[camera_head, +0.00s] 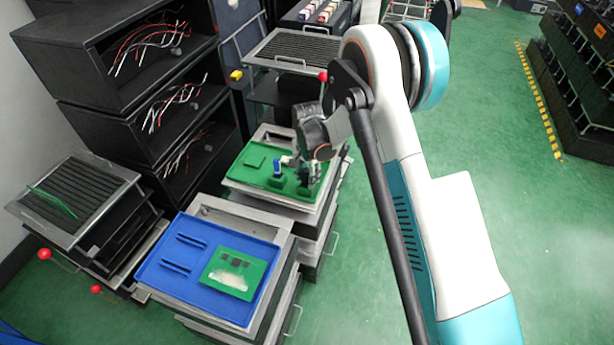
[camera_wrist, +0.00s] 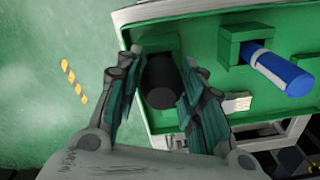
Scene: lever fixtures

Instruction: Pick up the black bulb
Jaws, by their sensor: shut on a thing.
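The black bulb (camera_wrist: 160,82) shows in the wrist view as a dark cylinder between the two fingers of my gripper (camera_wrist: 155,100). Its far end is at a green holder on the green tray (camera_wrist: 205,25); I cannot tell whether it is still seated in it. My gripper is shut on the bulb. In the head view my gripper (camera_head: 308,172) is low over the right side of the green tray (camera_head: 240,181). The bulb is hidden there by the gripper and arm.
A blue bulb (camera_wrist: 280,68) stands in a green holder close to the right of my gripper. A blue tray (camera_head: 175,285) with a green board (camera_head: 233,273) is in front. Black shelves (camera_head: 85,75) with wires stand at the left. Green floor is open at the right.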

